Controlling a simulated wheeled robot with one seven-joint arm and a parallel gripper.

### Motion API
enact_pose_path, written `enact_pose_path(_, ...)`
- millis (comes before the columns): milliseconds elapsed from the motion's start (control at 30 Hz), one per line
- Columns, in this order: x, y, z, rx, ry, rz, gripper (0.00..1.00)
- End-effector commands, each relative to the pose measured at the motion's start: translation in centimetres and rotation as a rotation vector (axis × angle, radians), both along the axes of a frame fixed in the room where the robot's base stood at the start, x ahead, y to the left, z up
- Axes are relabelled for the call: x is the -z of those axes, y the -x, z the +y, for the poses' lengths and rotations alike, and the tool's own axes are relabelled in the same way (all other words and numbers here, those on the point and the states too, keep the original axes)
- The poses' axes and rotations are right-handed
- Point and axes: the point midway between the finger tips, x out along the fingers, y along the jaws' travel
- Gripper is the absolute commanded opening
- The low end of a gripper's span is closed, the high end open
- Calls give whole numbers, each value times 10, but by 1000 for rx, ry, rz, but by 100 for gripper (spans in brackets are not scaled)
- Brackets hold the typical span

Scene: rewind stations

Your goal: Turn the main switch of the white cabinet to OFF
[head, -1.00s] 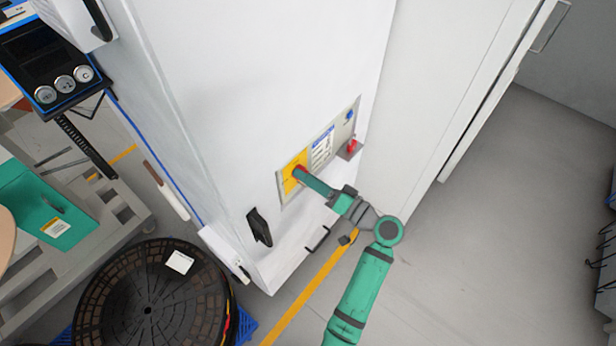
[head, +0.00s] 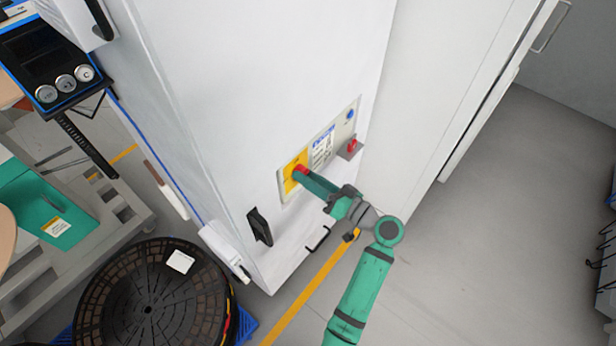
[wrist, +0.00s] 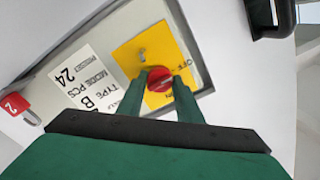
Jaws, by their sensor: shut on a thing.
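The white cabinet (head: 215,95) stands in the middle of the head view. Low on its face is a grey panel (head: 345,128) with a yellow plate (head: 289,184). The red main switch (wrist: 159,98) sits on that plate, and its red edge also shows in the head view (head: 299,170). My gripper (wrist: 160,82) is shut on the red switch, with one green finger on each side. The word OFF is printed on the yellow plate to the right of the switch in the wrist view. The fingers hide part of the switch and other plate lettering.
A black door handle (head: 260,227) is left of and below the panel. A red padlock-like tag (wrist: 16,104) hangs beside the label. A dark reel (head: 150,300) stands on the floor at lower left.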

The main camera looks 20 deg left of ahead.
Motion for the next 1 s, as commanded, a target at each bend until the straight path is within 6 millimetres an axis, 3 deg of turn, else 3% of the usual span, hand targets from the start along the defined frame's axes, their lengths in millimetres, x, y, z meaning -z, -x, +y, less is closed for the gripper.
enact_pose_path(67,2,1,0,-2,2,3,10)
enact_pose_path(100,2,1,0,-2,2,3,34)
enact_pose_path(167,2,1,0,-2,2,3,49)
enact_pose_path(200,2,1,0,-2,2,3,51)
enact_pose_path(567,1,1,-5,2,1,1,51)
enact_pose_path(1000,1,26,-74,3,1,1,51)
